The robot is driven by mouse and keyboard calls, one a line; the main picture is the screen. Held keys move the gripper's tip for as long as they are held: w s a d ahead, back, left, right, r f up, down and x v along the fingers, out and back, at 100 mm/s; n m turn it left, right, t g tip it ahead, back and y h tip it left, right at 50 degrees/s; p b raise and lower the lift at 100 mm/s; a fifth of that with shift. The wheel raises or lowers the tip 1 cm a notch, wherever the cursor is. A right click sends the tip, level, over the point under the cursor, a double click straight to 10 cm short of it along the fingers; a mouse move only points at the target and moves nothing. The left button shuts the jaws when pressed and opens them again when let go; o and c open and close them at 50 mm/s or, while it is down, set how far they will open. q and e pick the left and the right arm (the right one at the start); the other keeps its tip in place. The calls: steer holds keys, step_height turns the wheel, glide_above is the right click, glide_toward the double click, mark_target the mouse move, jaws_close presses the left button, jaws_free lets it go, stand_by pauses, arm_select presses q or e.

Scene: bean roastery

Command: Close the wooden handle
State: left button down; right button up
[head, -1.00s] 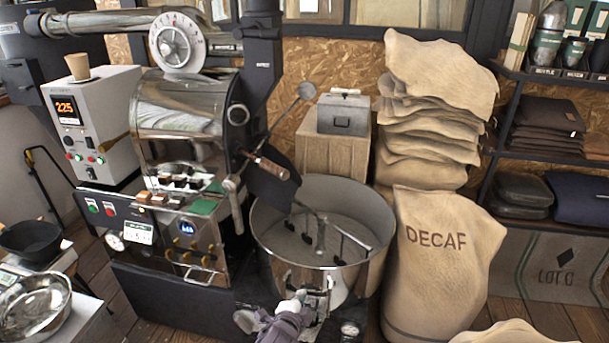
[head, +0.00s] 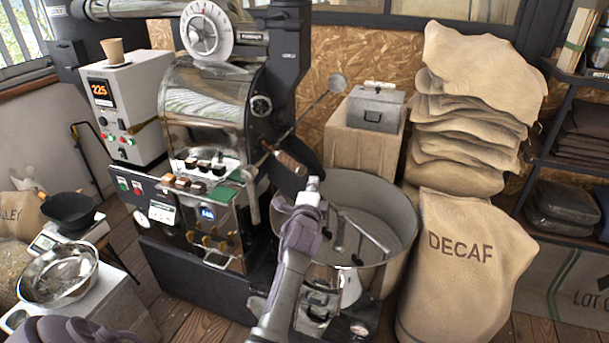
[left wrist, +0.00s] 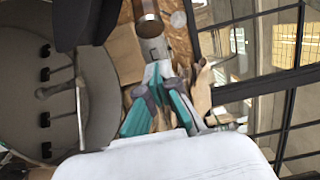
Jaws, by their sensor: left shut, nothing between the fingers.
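The wooden handle (head: 291,163) sticks out from the front of the roaster (head: 205,105), tilted down to the right, above the round cooling bin. In the left wrist view the wooden handle (left wrist: 148,26) is at the top, with a metal cap at its end, just past my fingertips. My left gripper (head: 313,184) is shut and empty, just below and to the right of the handle in the head view. In the left wrist view my left gripper (left wrist: 157,70) points toward the handle. I cannot tell whether they touch. My right gripper is not in view.
The round metal cooling bin (head: 395,250) stands beneath my left arm. A dark chute (head: 284,178) is by the handle. A DECAF sack (head: 460,270) and stacked sacks stand at right. A steel bowl (head: 62,275) is at lower left.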

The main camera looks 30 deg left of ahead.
mark_target(290, 162)
arm_select(q)
steer(key=a, duration=0.2)
steer(key=w+a+p, duration=0.1)
steer(key=a, duration=0.1)
steer(key=shift+w, duration=0.15)
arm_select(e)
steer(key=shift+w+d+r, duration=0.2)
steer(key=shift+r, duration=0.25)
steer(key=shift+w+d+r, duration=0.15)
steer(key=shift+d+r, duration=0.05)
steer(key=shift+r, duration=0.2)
arm_select(q)
steer(key=shift+d, duration=0.1)
